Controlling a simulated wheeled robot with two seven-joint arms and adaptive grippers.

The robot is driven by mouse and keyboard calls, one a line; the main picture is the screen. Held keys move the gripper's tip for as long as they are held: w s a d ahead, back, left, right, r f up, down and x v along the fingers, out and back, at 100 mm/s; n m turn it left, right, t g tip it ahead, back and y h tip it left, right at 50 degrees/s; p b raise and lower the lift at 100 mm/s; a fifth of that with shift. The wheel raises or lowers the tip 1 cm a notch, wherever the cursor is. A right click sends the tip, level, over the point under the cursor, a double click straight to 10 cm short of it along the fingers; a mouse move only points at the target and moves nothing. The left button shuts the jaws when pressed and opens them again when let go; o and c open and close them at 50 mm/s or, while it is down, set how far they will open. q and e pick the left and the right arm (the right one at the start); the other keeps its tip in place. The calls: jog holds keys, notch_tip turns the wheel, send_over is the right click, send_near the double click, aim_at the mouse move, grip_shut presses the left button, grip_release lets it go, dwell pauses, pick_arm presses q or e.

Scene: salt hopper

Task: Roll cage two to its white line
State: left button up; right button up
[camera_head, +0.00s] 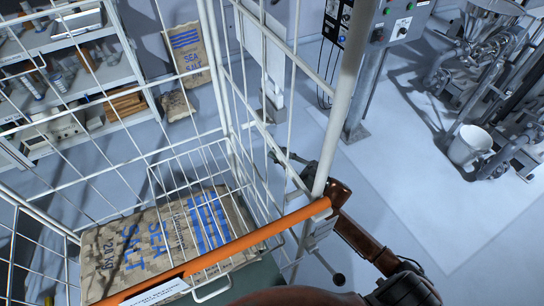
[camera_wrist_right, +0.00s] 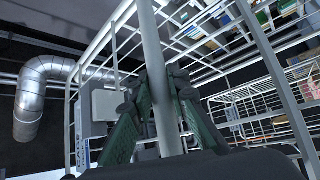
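A roll cage of white wire (camera_head: 228,95) with an orange handle bar (camera_head: 240,246) stands close in front of me in the head view. A printed sea salt sack (camera_head: 130,245) lies inside it. A white label (camera_head: 155,293) on the bar is too small to read. My right gripper (camera_head: 300,172) is at the cage's right corner post. In the right wrist view its two green-black fingers (camera_wrist_right: 160,88) are on both sides of the white post (camera_wrist_right: 152,45) and appear to touch it. My left gripper is out of view. No white floor line can be made out.
Shelving with goods (camera_head: 70,70) stands at the back left. A sea salt sack (camera_head: 188,50) stands beside it. A grey control box (camera_head: 400,20) on a post is behind the cage. A machine (camera_head: 490,40) and a white bucket (camera_head: 470,146) are at right. Floor at lower right is clear.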

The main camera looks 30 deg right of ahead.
jog(key=o, duration=0.5)
jog(key=shift+w+a+g+y, duration=0.1)
jog(key=shift+a+g+y, duration=0.2)
jog(key=shift+a, duration=0.55)
jog(key=shift+r, duration=0.1)
jog(key=v, duration=1.2)
